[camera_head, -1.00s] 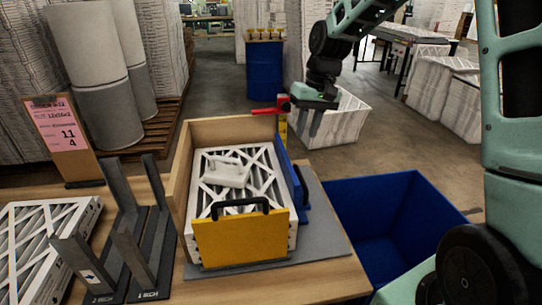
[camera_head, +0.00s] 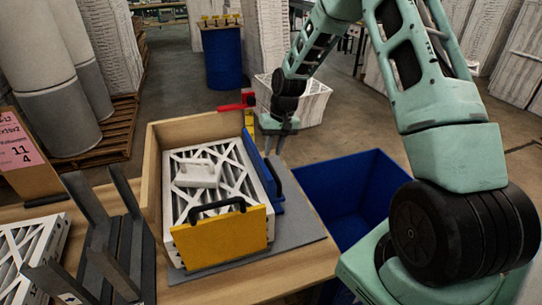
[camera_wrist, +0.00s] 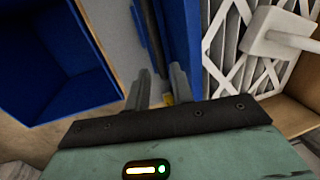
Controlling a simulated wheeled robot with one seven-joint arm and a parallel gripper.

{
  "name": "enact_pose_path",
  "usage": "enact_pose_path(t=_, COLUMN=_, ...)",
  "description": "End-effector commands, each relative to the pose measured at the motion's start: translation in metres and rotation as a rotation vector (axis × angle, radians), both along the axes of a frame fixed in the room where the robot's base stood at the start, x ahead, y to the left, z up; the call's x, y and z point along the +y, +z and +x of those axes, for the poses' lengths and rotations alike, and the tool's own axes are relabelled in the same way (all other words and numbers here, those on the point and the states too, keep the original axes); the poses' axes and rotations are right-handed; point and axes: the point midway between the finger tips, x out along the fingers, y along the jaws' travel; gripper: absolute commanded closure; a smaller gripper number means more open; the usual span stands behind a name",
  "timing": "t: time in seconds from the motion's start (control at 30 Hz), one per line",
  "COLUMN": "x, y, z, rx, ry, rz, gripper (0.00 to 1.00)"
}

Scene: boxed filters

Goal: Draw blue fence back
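The blue fence (camera_head: 257,165) stands along the right side of the wooden box (camera_head: 153,185), beside the white filter (camera_head: 209,178). Its dark handle (camera_head: 273,178) is on its outer side. In the wrist view the blue fence (camera_wrist: 181,40) runs up the middle, with the dark handle bar (camera_wrist: 148,28) left of it. My gripper (camera_head: 275,145) is above the far end of the fence.
A yellow fence (camera_head: 222,238) with a black handle closes the box's near side. A red lever (camera_head: 236,106) is at the back corner, close to my gripper. A blue bin (camera_head: 345,192) stands to the right. A dark rack (camera_head: 118,240) stands left.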

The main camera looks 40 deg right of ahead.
Motion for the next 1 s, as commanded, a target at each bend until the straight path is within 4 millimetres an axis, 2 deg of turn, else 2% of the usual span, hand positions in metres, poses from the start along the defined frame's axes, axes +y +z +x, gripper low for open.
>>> enact_pose_path(t=0.1, x=0.004, y=-0.019, z=0.000, rx=0.004, ry=0.001, rz=0.001, gripper=0.77)
enact_pose_path(t=0.3, x=0.008, y=-0.040, z=0.002, rx=0.001, ry=0.001, rz=0.000, gripper=0.77)
enact_pose_path(t=0.67, x=0.009, y=-0.046, z=0.003, rx=-0.001, ry=0.001, rz=-0.001, gripper=0.77)
enact_pose_path(t=0.77, x=0.009, y=-0.046, z=0.003, rx=-0.001, ry=0.001, rz=-0.001, gripper=0.99)
enact_pose_path(t=0.93, x=0.008, y=-0.046, z=0.002, rx=-0.001, ry=0.000, rz=-0.001, gripper=1.00)
enact_pose_path(t=1.0, x=0.001, y=-0.046, z=0.001, rx=0.000, ry=-0.003, rz=-0.001, gripper=1.00)
